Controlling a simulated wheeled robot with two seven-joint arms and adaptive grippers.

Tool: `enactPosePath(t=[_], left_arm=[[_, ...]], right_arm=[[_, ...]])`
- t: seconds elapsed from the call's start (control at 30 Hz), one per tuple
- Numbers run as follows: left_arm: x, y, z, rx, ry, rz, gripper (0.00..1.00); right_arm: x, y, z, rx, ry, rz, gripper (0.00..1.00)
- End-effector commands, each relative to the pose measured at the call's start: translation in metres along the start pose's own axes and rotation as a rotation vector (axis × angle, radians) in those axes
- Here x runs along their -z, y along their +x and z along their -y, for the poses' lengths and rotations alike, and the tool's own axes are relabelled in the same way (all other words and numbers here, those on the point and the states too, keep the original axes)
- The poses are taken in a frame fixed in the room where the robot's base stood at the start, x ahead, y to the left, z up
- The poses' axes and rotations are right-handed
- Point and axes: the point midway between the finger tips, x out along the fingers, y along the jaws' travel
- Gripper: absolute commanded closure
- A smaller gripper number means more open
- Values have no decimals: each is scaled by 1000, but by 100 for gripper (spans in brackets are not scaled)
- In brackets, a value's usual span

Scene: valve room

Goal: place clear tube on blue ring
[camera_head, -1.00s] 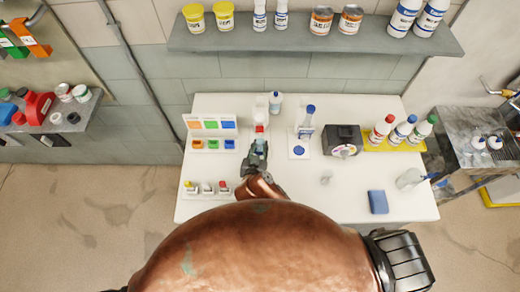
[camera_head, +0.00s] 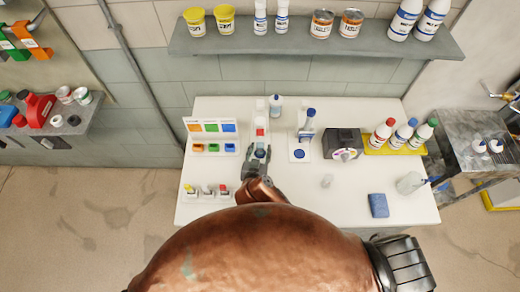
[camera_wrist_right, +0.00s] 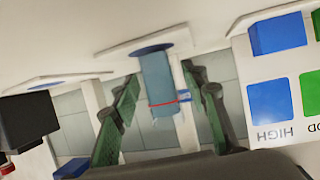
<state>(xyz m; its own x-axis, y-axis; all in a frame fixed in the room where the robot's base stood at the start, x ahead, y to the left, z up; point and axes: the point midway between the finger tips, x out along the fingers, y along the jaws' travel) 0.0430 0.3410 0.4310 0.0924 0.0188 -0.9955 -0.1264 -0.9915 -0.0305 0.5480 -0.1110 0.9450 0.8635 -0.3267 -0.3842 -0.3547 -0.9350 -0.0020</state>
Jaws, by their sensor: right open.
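The clear tube (camera_wrist_right: 157,82), bluish with a red line around it, shows in the right wrist view, which is upside down. It appears to stand upright on the blue ring (camera_wrist_right: 150,49) of a white base (camera_wrist_right: 118,53). My right gripper (camera_head: 258,163) is open at the front of this base. In the wrist view its green-padded fingers (camera_wrist_right: 165,115) stand apart on both sides of the tube, with gaps. My left gripper is not in view.
A second white stand (camera_head: 299,156) with a blue ring is just right. A colour chart (camera_head: 211,127) is on the left, with small bottles (camera_head: 207,190) in front. A black device (camera_head: 341,143) and capped bottles (camera_head: 404,133) are further right. The front right tabletop has free room around a blue sponge (camera_head: 378,205).

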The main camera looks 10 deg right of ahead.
Motion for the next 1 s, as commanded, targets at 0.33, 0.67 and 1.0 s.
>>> enactPosePath(t=[0.33,0.67,1.0], left_arm=[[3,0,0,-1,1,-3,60],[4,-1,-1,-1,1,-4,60],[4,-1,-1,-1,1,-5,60]], right_arm=[[2,-51,0,2,1,1,59],[2,-109,0,0,1,0,59],[2,-121,0,-1,1,0,59]])
